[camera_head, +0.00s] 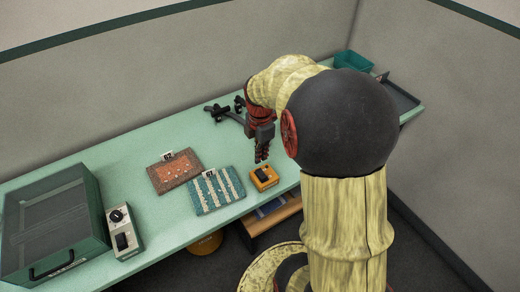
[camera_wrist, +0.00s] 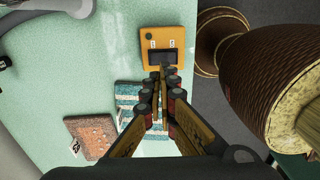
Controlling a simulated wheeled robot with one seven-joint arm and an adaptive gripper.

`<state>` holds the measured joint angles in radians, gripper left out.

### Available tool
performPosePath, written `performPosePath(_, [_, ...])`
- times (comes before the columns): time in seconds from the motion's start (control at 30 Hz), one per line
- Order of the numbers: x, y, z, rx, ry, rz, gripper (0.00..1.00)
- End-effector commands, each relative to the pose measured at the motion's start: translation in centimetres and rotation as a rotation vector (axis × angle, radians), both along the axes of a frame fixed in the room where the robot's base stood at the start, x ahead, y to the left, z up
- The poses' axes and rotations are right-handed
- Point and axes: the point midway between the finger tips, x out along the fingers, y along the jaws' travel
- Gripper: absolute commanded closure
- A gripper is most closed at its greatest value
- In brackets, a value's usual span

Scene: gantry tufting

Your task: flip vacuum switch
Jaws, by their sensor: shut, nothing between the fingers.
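An orange switch box (camera_head: 264,180) with a black rocker sits near the front edge of the green table. It also shows at the top of the wrist view (camera_wrist: 153,37), with two small white marks above the dark rocker. I cannot read a label that names it as the vacuum switch. My gripper (camera_head: 262,158) points down just above the box, shut and empty. In the wrist view its fingertips (camera_wrist: 165,73) come together at the lower edge of the rocker. I cannot tell whether they touch it.
Left of the box lie a teal striped sample (camera_head: 216,190) and an orange-brown sample (camera_head: 174,173), both tagged. A grey control box (camera_head: 123,232) with a dial and black switch stands beside a large green case (camera_head: 52,225). A teal bin (camera_head: 353,64) stands far right.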

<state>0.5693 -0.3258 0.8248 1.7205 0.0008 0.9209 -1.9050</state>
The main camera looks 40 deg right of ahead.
Motion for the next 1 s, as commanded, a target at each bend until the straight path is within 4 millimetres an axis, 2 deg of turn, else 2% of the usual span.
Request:
performPosePath(0.03, [-0.1, 0.0, -1.3, 0.001, 0.002, 0.0, 1.0])
performPosePath(0.2, [0.0, 0.0, -4.4, 0.001, 0.002, 0.0, 1.0])
performPosePath(0.4, [0.0, 0.0, -6.6, 0.0, 0.0, 0.0, 1.0])
performPosePath(0.57, [0.0, 0.0, -7.4, 0.0, -0.001, 0.0, 1.0])
performPosePath(1.0, [0.1, 0.0, -7.4, 0.002, 0.01, 0.001, 1.0])
